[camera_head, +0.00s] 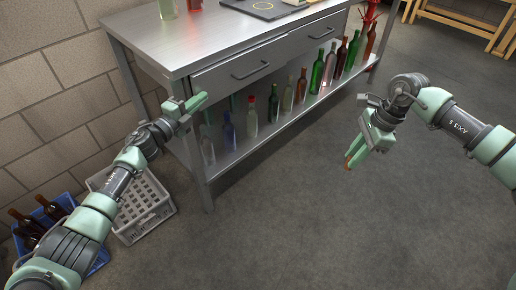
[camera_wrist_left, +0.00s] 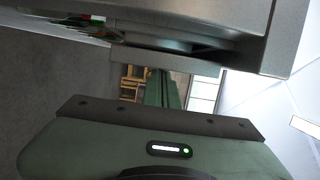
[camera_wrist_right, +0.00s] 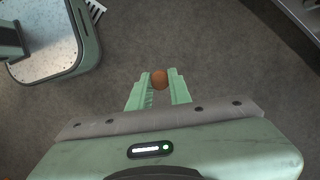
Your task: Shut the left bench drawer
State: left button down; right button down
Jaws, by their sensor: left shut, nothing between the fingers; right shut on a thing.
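The left bench drawer (camera_head: 228,80) has a grey metal front and a dark bar handle (camera_head: 250,70). Its front seems to stand slightly out from the bench, but how far I cannot tell. In the left wrist view a metal ledge (camera_wrist_left: 165,60) under the bench top has a dark gap above it. My left gripper (camera_head: 201,101) is shut and empty, just below the drawer front's left end, left of the handle; its fingers (camera_wrist_left: 166,88) point along the bench. My right gripper (camera_head: 356,153) is shut on a small brown round thing (camera_wrist_right: 160,79), over open floor.
The right drawer (camera_head: 318,38) looks flush. Several bottles stand on the bench's lower shelf (camera_head: 240,151). A white crate (camera_head: 147,222) and a blue crate (camera_head: 98,263) with dark bottles stand on the floor at left. The floor in front is clear.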

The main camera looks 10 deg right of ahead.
pick_arm(q)
jog(key=shift+w+a+r+b, duration=0.15)
jog(key=shift+w+a+b, duration=0.2)
jog(key=shift+w+a, duration=0.35)
